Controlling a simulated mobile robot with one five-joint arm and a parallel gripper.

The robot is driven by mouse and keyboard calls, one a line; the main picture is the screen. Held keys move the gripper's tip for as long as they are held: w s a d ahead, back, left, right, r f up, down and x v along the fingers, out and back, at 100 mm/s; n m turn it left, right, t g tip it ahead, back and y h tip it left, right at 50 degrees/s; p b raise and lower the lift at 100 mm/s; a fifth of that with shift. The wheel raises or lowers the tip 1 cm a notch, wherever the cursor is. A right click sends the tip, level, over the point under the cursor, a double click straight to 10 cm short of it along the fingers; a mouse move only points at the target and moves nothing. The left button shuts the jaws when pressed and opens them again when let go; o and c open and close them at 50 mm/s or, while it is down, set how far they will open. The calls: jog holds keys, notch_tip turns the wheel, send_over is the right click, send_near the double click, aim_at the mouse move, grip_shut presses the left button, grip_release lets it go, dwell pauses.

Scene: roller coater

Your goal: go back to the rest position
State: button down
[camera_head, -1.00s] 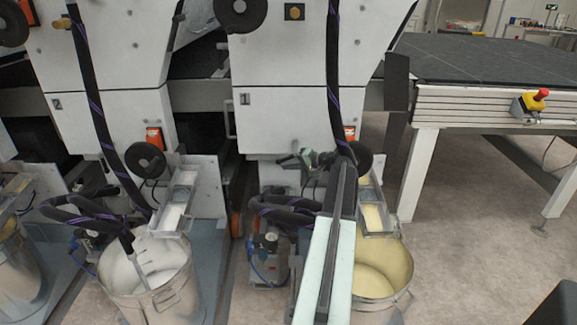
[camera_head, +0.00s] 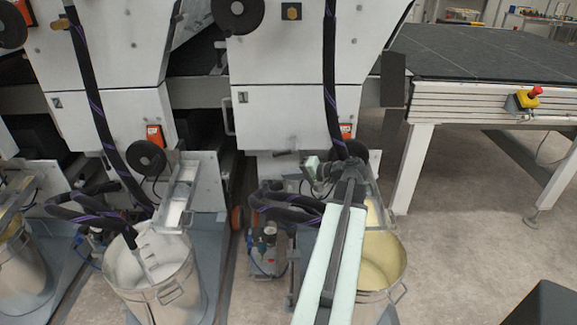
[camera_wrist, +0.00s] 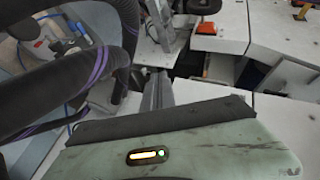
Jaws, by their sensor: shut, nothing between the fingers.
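My gripper (camera_head: 316,168) is at the far end of my pale green arm in the head view, small and partly hidden by the wrist. It is shut and holds nothing. It hangs in front of the right machine unit (camera_head: 288,118), above the black hose (camera_head: 285,203) and left of the right tray. In the wrist view my gripper's grey fingers (camera_wrist: 157,92) point away past my green wrist housing, with the machine's white panels ahead. I cannot tell whether it touches anything.
A bucket of yellow liquid (camera_head: 392,262) stands right of my arm, and a bucket of white liquid (camera_head: 180,290) stands left. Black hoses loop close to my wrist (camera_wrist: 70,90). A conveyor table (camera_head: 480,62) with a red stop button (camera_head: 535,91) is at right. Floor (camera_head: 470,250) is clear there.

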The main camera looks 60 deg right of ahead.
jog(key=shift+s+a, duration=0.4)
jog(key=shift+a, duration=0.15)
